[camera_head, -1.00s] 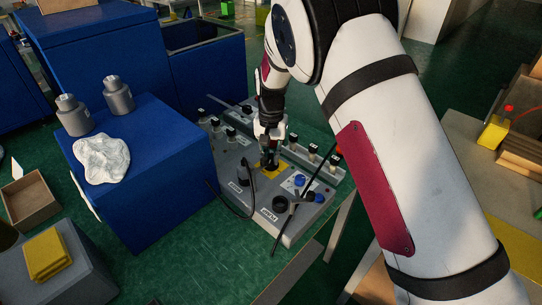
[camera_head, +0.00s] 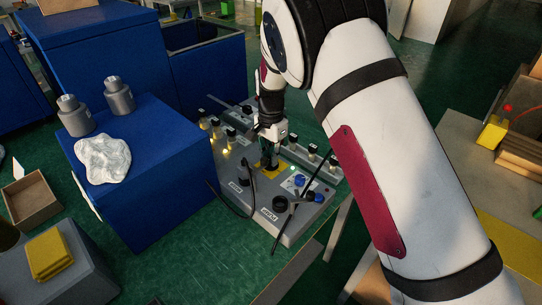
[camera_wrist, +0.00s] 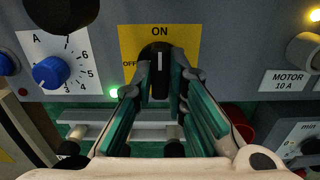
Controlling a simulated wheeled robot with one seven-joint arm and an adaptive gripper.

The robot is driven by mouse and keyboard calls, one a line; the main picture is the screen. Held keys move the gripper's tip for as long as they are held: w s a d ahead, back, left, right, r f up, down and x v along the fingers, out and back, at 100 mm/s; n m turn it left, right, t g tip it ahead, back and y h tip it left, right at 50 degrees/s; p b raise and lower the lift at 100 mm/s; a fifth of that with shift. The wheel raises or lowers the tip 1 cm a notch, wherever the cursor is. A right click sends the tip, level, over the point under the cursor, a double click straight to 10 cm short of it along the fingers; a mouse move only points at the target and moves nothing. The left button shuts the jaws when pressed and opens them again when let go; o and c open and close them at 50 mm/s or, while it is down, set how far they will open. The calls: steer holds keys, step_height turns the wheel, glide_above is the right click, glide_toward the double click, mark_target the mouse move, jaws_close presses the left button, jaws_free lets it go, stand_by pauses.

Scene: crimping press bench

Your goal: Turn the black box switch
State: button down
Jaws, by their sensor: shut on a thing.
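The black switch (camera_wrist: 157,54) sits on a yellow plate (camera_wrist: 190,38) marked ON at the top and OFF at the left, in the wrist view. Its white pointer line is vertical and points to ON. My gripper (camera_wrist: 161,80) is shut on the switch, with one finger on each side of its lower part. In the head view my gripper (camera_head: 269,157) reaches down to the yellow plate on the grey control panel (camera_head: 302,224). The switch itself is mostly hidden there by the fingers.
A blue knob (camera_wrist: 50,72) with a number scale is left of the switch. A small green light (camera_wrist: 113,92) glows below it. A MOTOR 10 A label (camera_wrist: 289,80) is at right. A blue box (camera_head: 165,190) stands left of the panel, and a black cable (camera_head: 233,210) crosses the panel's front.

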stand_by(0.3)
steer(key=c, duration=1.6)
jaws_free()
step_height(320, 180, up, 12)
